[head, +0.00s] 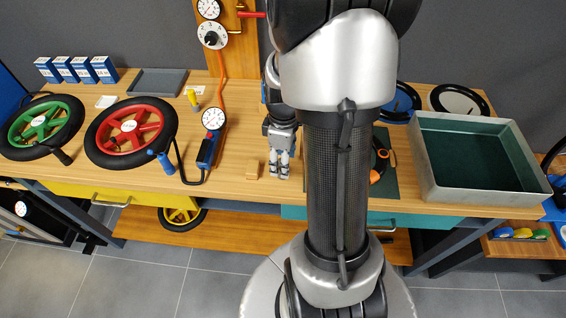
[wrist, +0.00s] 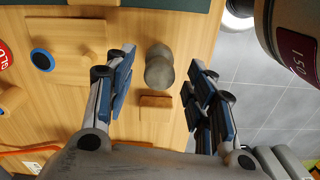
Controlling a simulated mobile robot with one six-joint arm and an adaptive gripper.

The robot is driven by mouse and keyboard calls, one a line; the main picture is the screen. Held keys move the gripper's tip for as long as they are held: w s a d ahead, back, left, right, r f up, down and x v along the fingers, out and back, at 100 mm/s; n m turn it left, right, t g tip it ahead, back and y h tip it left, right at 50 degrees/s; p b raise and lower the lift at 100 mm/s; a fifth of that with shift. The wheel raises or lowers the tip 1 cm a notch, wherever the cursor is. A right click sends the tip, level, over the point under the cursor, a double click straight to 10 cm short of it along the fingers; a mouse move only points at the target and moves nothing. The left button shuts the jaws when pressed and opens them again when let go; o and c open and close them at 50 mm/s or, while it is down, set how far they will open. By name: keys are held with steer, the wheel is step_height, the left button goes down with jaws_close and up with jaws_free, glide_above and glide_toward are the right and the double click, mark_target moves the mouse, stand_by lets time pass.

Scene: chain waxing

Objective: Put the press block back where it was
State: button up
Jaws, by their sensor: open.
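A small wooden block (head: 253,168) lies near the table's front edge, left of my gripper (head: 279,172) in the head view. It also shows in the wrist view (wrist: 155,101), below a grey rounded cylinder (wrist: 158,68). The frames do not make clear which of the two is the press block. In the wrist view my gripper (wrist: 162,72) is open, with the cylinder showing between its spread fingers and touching neither. The fingers point down at the tabletop. In the head view the cylinder is not seen, and my arm covers the table's middle.
A green-lined tray (head: 429,185) stands at the right, beyond a dark mat (head: 387,186). A pump (head: 206,152) with gauge and hose stands left of the wooden block. Red (head: 101,154) and green (head: 16,146) wheels lie farther left. The front edge is close.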

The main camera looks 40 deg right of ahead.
step_height(320, 180, up, 9)
steer(key=shift+f+p, duration=0.15)
steer(key=shift+p, duration=0.95)
steer(key=a+r+m+t, duration=0.2)
steer(key=a+r, duration=0.7)
steer(key=a, duration=0.1)
steer(key=s+a+r+m+t, duration=0.2)
steer(key=s+a+r+m, duration=0.2)
steer(key=s+a, duration=0.5)
steer(key=shift+s+a+r+t, duration=0.15)
steer(key=shift+a+r+t, duration=0.15)
steer(key=shift+a+r, duration=0.35)
steer(key=shift+f, duration=0.15)
